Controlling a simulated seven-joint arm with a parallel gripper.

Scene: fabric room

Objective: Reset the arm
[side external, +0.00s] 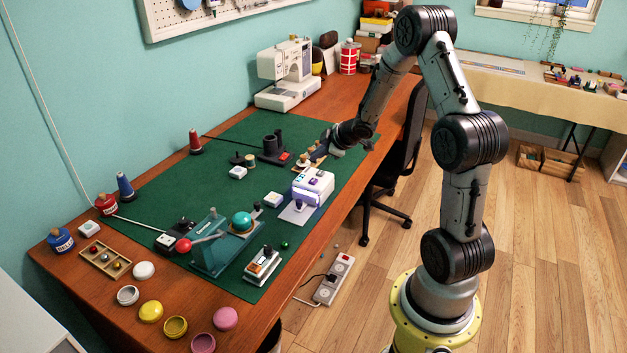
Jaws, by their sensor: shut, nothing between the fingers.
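My arm reaches over the right edge of the wooden table from its yellow base on the floor. My gripper (315,158) is low over the green mat (190,200), toward its far right part. The fingers are shut and small in this view. They are close to a small light brown item (302,162), and I cannot tell whether they touch it. Just nearer the camera stands a white and purple device (312,187).
A black holder (273,150) stands left of my gripper. A white sewing machine (287,73) is at the back. A teal press (222,245) with a red-knobbed lever, a small white device (262,266) and several round containers (151,311) occupy the near side. An office chair (405,150) stands beside the table.

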